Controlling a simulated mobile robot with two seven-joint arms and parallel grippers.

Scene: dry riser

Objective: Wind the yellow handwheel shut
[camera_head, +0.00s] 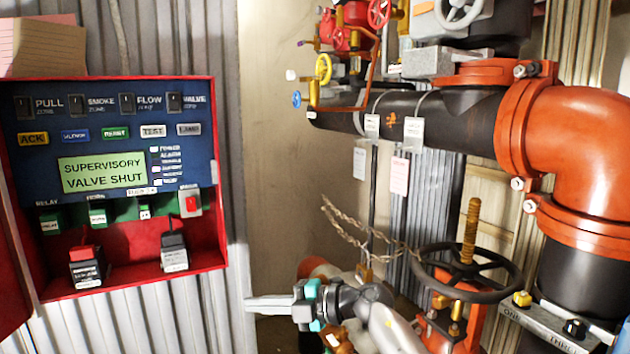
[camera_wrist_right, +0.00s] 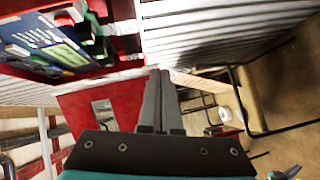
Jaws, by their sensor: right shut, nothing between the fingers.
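The small yellow handwheel (camera_head: 323,68) is on the pipework at the upper middle of the head view, left of red valve parts. My right gripper (camera_head: 250,303) is low in the head view, well below and left of the yellow handwheel and apart from it. It points left, with its fingers together and empty. In the right wrist view my right gripper (camera_wrist_right: 160,75) also shows its two fingers side by side. The yellow handwheel cannot be made out in that view. My left gripper is not in view.
A red alarm panel (camera_head: 222,180) at left has a green display (camera_head: 102,172) reading "SUPERVISORY VALVE SHUT". A blue handwheel (camera_head: 296,99) sits below the yellow one, and a red handwheel (camera_head: 378,12) above right. A large black handwheel (camera_head: 430,287) and orange pipe (camera_head: 585,140) stand right.

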